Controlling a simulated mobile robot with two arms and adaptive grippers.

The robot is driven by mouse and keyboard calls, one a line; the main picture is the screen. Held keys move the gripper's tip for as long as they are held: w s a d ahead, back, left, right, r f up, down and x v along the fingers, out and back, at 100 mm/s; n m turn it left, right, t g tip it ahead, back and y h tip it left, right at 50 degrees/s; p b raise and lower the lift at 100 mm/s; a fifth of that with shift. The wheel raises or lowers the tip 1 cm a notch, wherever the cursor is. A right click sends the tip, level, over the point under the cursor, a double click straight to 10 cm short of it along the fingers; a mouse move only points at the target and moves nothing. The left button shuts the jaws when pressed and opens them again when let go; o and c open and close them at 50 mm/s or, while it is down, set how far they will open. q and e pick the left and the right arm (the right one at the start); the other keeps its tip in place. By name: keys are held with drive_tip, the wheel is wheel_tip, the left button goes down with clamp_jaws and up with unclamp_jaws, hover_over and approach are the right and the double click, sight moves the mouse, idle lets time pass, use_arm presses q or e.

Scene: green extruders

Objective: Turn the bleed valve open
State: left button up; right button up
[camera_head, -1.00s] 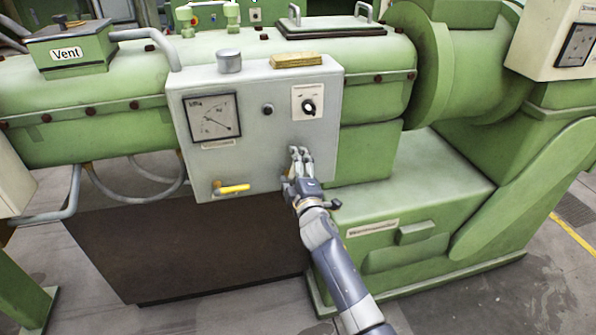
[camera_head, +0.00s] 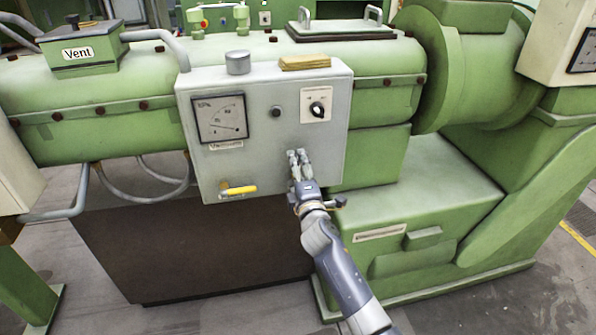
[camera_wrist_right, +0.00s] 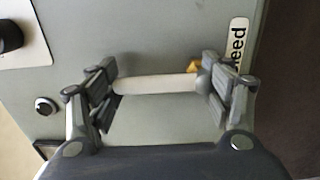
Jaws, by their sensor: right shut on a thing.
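The bleed valve's pale lever (camera_wrist_right: 160,83) lies between the two fingertips of my right gripper (camera_wrist_right: 160,82) in the right wrist view. The fingers are shut on it, one at each end. A bit of brass fitting (camera_wrist_right: 194,66) shows behind it, by a partly hidden label ending in "leed" (camera_wrist_right: 237,45). In the head view my right gripper (camera_head: 298,154) is at the lower right of the grey panel (camera_head: 255,165). It hides the lever there. My left gripper is not in view.
A yellow-handled valve (camera_head: 238,190) sits at the panel's lower left. A gauge (camera_head: 221,117), a button (camera_head: 277,112) and a black knob (camera_head: 317,109) are above. The green machine housing (camera_head: 420,210) stands close on the right of my arm.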

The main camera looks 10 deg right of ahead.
drive_tip(key=o, duration=1.1)
drive_tip(key=shift+a+r, duration=0.1)
drive_tip(key=shift+r, duration=0.1)
drive_tip(key=o, duration=0.4)
drive_tip(key=shift+o, duration=0.4)
drive_tip(key=shift+w+a+f, duration=0.1)
drive_tip(key=shift+a+f, duration=0.05)
drive_tip(key=shift+s+d+f, duration=0.1)
drive_tip(key=shift+s+d, duration=0.1)
drive_tip(key=s, duration=1.1)
drive_tip(key=shift+s, duration=0.4)
drive_tip(key=shift+d, duration=0.1)
